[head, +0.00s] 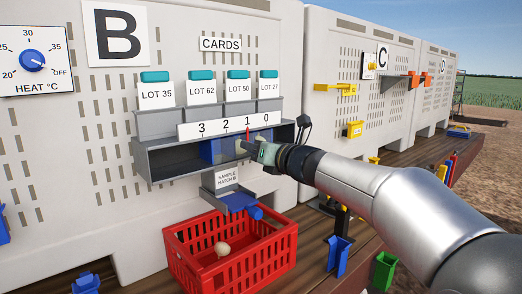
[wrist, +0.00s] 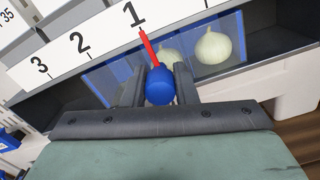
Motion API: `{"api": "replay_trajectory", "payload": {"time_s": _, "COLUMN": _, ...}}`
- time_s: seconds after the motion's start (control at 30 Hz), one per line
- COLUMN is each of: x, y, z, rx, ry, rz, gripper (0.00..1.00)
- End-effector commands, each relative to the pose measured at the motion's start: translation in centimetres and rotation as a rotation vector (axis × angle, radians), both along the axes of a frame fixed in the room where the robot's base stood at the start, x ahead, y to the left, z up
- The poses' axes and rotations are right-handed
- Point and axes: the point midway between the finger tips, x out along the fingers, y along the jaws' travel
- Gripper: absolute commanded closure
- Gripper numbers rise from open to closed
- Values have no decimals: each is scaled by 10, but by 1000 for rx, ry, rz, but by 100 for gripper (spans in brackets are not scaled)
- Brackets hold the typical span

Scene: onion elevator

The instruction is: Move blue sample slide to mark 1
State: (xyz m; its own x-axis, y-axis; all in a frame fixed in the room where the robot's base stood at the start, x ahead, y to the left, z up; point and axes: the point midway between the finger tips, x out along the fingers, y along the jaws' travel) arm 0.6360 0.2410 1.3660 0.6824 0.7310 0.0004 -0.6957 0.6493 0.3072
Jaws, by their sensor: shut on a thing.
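The blue sample slide (head: 211,150) sits in the dark slot under the white number strip (head: 223,125). In the wrist view its blue translucent panel (wrist: 107,83) spans below the strip, and pale onions (wrist: 212,48) show at it. Its blue knob (wrist: 160,86) carries a red pointer (wrist: 149,48), whose tip is at or very near mark 1 (wrist: 134,13). In the head view the red pointer (head: 248,134) also stands just under the 1. My gripper (wrist: 159,88) is shut on the knob, one finger on each side. In the head view my gripper (head: 247,147) hides the knob.
A grey chute labelled SAMPLE MATCH B (head: 227,178) hangs below the slot. Under it a red crate (head: 185,259) holds one onion (head: 222,249). Teal-topped card holders (head: 155,77) stand above the strip. A blue bin (head: 338,255) and a green bin (head: 384,271) are at the lower right.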

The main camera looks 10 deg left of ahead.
Motion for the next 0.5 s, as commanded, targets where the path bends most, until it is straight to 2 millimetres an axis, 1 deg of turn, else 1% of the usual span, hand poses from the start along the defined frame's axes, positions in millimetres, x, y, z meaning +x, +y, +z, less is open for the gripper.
{"api": "replay_trajectory", "payload": {"time_s": 0.13, "x": 0, "y": -1, "z": 0, "rx": 0, "ry": 2, "rz": -1, "gripper": 100}}
{"api": "replay_trajectory", "payload": {"time_s": 0.17, "x": 0, "y": -1, "z": 0, "rx": 0, "ry": 2, "rz": -1, "gripper": 66}}
{"api": "replay_trajectory", "payload": {"time_s": 0.2, "x": 1, "y": -1, "z": 0, "rx": 0, "ry": 2, "rz": -1, "gripper": 55}}
{"api": "replay_trajectory", "payload": {"time_s": 0.23, "x": 1, "y": -1, "z": 0, "rx": 0, "ry": 2, "rz": -1, "gripper": 52}}
{"api": "replay_trajectory", "payload": {"time_s": 0.5, "x": 0, "y": -1, "z": 0, "rx": 0, "ry": 1, "rz": -1, "gripper": 52}}
